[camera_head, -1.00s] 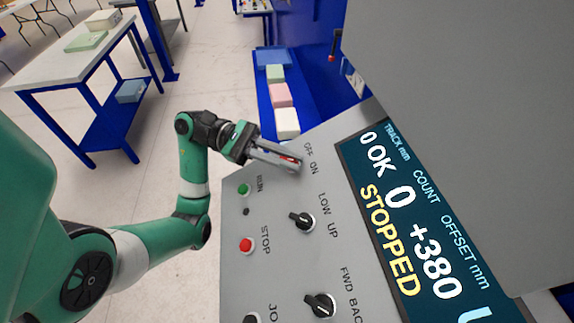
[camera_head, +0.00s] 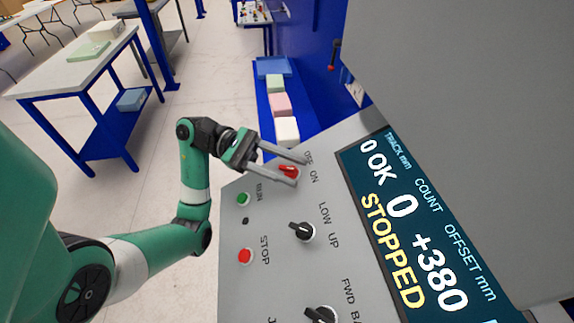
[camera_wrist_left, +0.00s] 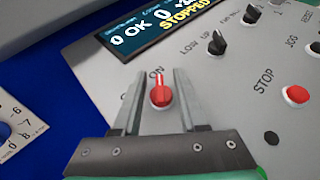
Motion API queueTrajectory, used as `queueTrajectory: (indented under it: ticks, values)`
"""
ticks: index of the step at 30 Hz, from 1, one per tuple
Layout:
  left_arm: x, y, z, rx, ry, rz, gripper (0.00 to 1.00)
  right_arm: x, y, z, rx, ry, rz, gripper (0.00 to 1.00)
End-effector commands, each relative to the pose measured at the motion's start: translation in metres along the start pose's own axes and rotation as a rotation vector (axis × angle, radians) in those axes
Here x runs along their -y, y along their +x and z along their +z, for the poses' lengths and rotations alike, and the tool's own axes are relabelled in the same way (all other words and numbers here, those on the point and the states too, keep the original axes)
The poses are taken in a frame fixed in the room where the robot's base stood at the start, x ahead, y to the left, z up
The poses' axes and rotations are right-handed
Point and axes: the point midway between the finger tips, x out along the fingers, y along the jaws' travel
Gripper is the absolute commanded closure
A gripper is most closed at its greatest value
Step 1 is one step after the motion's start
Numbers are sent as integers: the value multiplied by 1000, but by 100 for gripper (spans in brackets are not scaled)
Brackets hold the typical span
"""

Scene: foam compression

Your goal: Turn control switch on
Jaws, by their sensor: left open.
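The control switch (camera_head: 289,171) is a red rotary knob on the sloped grey panel, next to OFF and ON lettering. In the left wrist view the knob (camera_wrist_left: 160,92) shows a white mark pointing up, toward the ON lettering. My left gripper (camera_head: 300,172) is open, with one finger on each side of the knob. A gap shows between the knob and each finger in the left wrist view (camera_wrist_left: 159,78). The left finger partly hides the OFF label there. My right gripper is not in view.
The panel also carries a green RUN button (camera_head: 243,199), a red STOP button (camera_head: 245,256) and a black LOW/UP knob (camera_head: 302,231). A display (camera_head: 410,225) reads STOPPED. A large grey housing (camera_head: 470,120) stands at the right. Foam blocks (camera_head: 280,104) lie beyond the panel.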

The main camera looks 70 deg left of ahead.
Motion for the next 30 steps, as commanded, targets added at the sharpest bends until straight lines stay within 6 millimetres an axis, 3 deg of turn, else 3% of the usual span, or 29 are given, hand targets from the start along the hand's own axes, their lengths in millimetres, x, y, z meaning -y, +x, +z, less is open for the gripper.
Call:
queueTrajectory:
  ticks: [5,18,22,30]
  values:
    - [-1,-13,0,-2,-1,4,58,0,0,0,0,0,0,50]
    - [0,-105,0,-2,0,2,58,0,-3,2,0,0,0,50]
    - [0,-115,0,0,0,0,58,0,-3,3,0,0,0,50]
    - [0,-116,0,0,0,-1,58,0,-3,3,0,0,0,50]
